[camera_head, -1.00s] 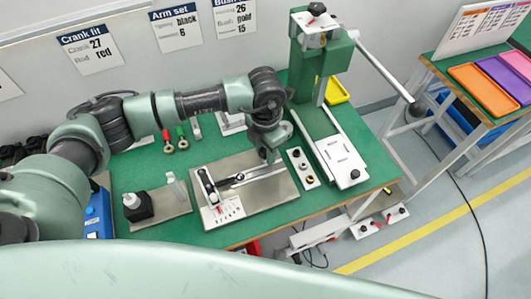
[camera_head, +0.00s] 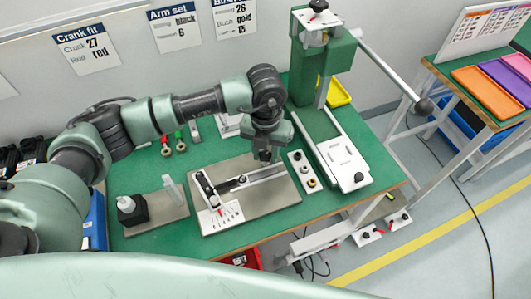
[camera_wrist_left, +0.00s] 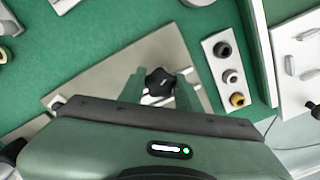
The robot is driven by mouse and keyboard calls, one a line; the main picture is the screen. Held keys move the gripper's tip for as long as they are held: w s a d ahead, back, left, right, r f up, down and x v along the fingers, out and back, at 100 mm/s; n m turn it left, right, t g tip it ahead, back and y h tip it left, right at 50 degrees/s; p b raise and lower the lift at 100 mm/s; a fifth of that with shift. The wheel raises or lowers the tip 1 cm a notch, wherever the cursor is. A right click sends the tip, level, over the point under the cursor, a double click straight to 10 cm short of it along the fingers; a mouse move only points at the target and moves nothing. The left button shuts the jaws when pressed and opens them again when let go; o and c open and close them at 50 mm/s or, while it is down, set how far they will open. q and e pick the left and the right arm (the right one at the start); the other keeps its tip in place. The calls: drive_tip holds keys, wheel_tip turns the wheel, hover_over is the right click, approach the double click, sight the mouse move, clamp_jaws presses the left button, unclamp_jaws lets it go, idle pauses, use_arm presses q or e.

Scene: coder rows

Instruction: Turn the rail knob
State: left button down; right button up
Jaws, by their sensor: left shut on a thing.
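The rail knob (camera_wrist_left: 158,82) is a black star-shaped knob in the left wrist view, at the end of a metal rail (camera_head: 262,175) on a grey plate (camera_head: 285,195). My left gripper (camera_head: 265,158) points down at the rail's right end in the head view and hides most of the knob there. In the left wrist view the fingers of my left gripper (camera_wrist_left: 158,88) stand on both sides of the knob, shut on it. A lever and a printed number scale (camera_head: 222,216) sit at the rail's left end. My right gripper is not in view.
A strip with several round bushes (camera_head: 303,170) lies just right of the plate, beside a green press (camera_head: 322,75) with a long lever. Red and green handled tools lie behind.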

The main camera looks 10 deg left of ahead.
sight(266, 153)
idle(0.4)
use_arm(q)
drive_tip(key=c, duration=1)
unclamp_jaws()
drive_tip(key=shift+r+b, duration=0.6)
drive_tip(key=shift+r, duration=3.35)
